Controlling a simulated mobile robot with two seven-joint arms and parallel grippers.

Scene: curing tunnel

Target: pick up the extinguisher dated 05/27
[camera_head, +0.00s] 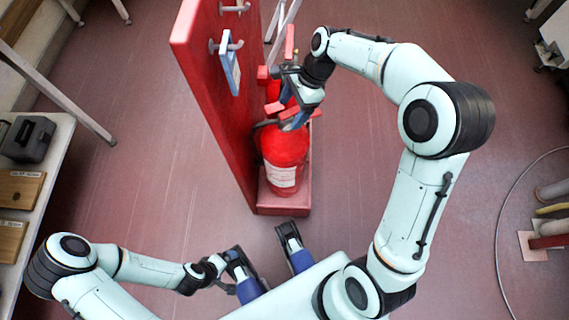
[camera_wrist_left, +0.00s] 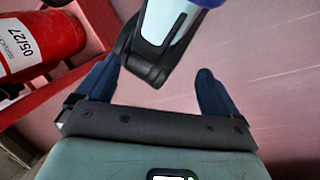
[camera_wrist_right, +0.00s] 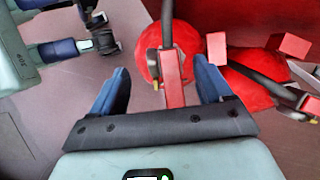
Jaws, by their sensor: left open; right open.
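A red extinguisher with a white label reading 05/27 (camera_wrist_left: 20,45) shows at the upper left of the left wrist view. It appears to be the front extinguisher (camera_head: 285,146) standing upright on the red stand in the head view; its label is too small to read there. My right gripper (camera_head: 292,122) is open over its top. In the right wrist view its red handle (camera_wrist_right: 172,75) and black hose lie between the open fingers (camera_wrist_right: 165,80), not gripped. My left gripper (camera_wrist_left: 157,78) is open and empty, low in front of my base.
More extinguishers (camera_wrist_right: 255,85) stand behind the front one. A red upright panel (camera_head: 215,100) with hooks and a hanging blue-framed tag (camera_head: 230,66) rises left of them. A table (camera_head: 50,165) stands at far left. Floor at right is open, with pipes (camera_head: 553,210) at the edge.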

